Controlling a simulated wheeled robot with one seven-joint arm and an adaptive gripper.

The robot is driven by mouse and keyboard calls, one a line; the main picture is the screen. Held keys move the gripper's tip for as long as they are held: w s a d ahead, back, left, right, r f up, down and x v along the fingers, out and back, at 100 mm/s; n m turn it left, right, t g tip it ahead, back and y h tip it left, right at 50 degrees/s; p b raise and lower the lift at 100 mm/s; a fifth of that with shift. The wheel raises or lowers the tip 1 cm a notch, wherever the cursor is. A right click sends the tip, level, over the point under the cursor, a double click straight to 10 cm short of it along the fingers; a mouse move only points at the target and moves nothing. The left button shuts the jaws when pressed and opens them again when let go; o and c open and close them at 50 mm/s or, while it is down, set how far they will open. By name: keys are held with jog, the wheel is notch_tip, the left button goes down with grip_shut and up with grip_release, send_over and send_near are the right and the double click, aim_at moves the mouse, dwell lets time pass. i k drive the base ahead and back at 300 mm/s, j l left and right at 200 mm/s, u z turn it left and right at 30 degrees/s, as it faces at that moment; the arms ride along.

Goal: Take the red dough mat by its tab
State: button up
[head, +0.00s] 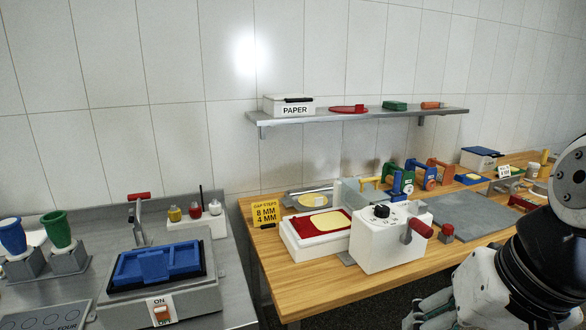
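A red mat (296,230) with a pale yellow dough sheet (323,223) on it lies on a white tray-like box (320,247) on the wooden table. Its tab cannot be made out clearly at this size. My gripper (428,312) shows only in part at the bottom edge, in front of the table and to the right of and below the mat. It is well apart from the mat. Its fingertips are partly cut off, so its opening and anything in it cannot be judged.
A white machine with a black knob (382,211) and red-handled crank (421,229) stands right of the mat. A yellow sign (264,215) stands left. A grey slab (465,217) is mostly clear. A shelf (360,114) hangs behind; a steel counter (235,280) is left.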

aim_at(310, 226)
jog(key=i+l, duration=0.15)
jog(key=i, duration=0.3)
jog(key=i+l+u, duration=0.1)
jog(key=i, duration=0.3)
jog(key=i+l, duration=0.15)
jog(key=i, duration=0.3)
